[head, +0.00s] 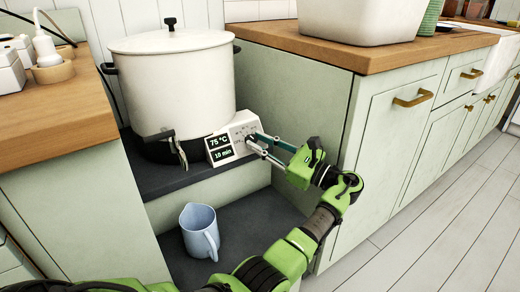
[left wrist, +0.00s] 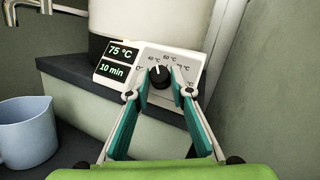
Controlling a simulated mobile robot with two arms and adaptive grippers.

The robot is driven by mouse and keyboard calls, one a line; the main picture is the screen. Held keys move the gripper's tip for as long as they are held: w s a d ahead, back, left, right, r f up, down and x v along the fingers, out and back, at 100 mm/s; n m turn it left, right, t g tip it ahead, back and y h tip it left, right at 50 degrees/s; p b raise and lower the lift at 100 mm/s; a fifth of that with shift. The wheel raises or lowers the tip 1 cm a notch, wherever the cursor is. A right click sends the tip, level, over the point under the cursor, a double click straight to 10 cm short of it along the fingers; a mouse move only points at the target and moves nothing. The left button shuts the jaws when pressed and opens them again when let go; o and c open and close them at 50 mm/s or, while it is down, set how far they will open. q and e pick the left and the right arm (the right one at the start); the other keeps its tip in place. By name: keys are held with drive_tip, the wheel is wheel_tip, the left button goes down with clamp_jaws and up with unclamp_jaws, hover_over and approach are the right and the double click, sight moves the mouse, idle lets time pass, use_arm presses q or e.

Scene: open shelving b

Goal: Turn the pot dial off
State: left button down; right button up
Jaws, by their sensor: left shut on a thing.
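The white pot (head: 172,85) stands on a dark step, with its lid on and a metal tap at its front. Its control panel (head: 232,137) carries a display reading 75 °C and 10 min. In the left wrist view the black dial (left wrist: 160,78) sits on the panel (left wrist: 185,57), with temperature marks around it. Its white pointer line aims up and slightly left. My left gripper (head: 252,141) reaches the panel from the right. In the left wrist view its fingertips (left wrist: 160,74) are on both sides of the dial, shut on it. My right gripper is not in view.
A pale blue jug (head: 199,231) stands on the lower dark step (head: 252,218) below the panel. Wood-topped counters (head: 50,125) flank the pot closely on the left and right (head: 330,52). The plank floor at right is clear.

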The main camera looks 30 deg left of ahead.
use_arm(q)
drive_tip(key=shift+n, duration=0.3)
drive_tip(key=c, duration=1.8)
unclamp_jaws()
wheel_tip(320, 180, up, 10)
